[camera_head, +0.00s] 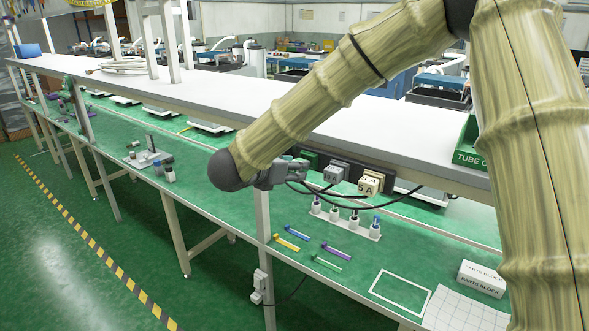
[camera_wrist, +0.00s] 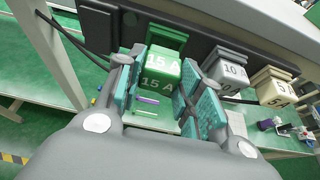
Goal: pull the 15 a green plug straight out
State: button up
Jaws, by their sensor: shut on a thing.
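The green 15 A plug (camera_wrist: 160,72) sits between the two teal-padded fingers of my gripper (camera_wrist: 158,98) in the wrist view. My gripper is shut on its sides. Behind it is a darker green 15 A block (camera_wrist: 168,36) on the dark outlet strip. The plug lines up with this block; I cannot tell if there is a gap between them. In the head view my gripper (camera_head: 285,172) is at the strip's left end, hiding the plug; part of the green block (camera_head: 309,157) shows behind it.
A grey 10 A plug (camera_wrist: 226,72) and a cream 5 A plug (camera_wrist: 272,88) stand close to the right on the strip, with black cables hanging. Below, a rack of tubes (camera_head: 345,224) and several coloured pieces lie on the green bench. A white shelf (camera_head: 250,100) overhangs the strip.

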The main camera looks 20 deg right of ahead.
jog(key=shift+s+a+b, duration=0.8)
jog(key=shift+s+a, duration=0.2)
jog(key=shift+a, duration=0.25)
